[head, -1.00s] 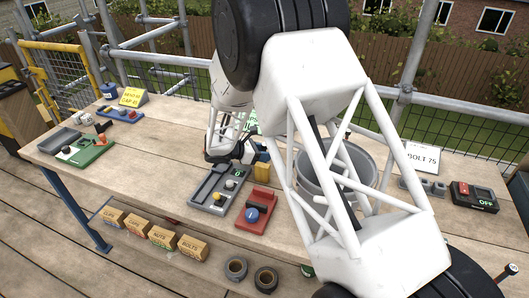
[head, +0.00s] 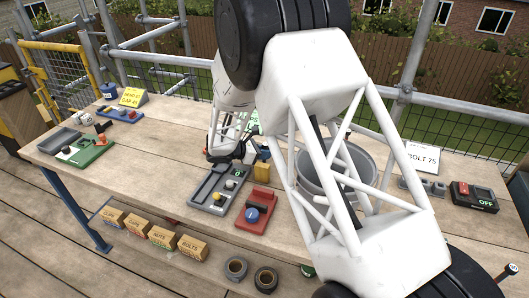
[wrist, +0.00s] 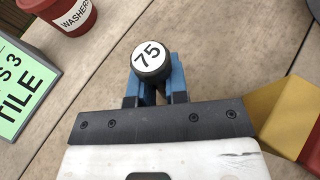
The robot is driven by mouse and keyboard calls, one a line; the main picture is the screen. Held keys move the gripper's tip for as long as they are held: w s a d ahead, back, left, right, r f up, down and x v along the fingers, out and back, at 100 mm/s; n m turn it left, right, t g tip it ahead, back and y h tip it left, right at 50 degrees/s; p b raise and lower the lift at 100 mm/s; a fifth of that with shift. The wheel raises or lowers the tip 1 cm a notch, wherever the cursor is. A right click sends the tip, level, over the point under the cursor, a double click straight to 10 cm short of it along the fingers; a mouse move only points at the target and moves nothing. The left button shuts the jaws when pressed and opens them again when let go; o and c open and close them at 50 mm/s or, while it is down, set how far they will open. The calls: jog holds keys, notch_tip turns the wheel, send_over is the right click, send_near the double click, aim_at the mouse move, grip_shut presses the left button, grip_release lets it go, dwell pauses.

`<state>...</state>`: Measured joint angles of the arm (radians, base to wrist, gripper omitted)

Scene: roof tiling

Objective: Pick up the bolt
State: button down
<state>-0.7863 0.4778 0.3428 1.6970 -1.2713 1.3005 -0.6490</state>
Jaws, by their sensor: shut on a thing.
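The bolt (wrist: 150,60) shows in the wrist view as a dark round head with a white top marked 75. My gripper (wrist: 157,88) has its blue fingers shut on it, with the head at the fingertips. The bolt's shank is hidden below the head and fingers. In the head view my gripper (head: 247,154) is over the middle of the bench, behind the grey tray, and my arm hides most of it. I cannot tell the bolt's height above the boards.
A red WASHERS pot (wrist: 72,14) and a green TILE sign (wrist: 22,88) are to the left in the wrist view. On the wooden bench stand a grey tray (head: 207,200), a red device (head: 258,222), a bucket (head: 362,160) and a BOLT 75 sign (head: 422,157).

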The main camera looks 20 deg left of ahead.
jog(key=shift+r, duration=0.1)
jog(key=shift+r, duration=4.9)
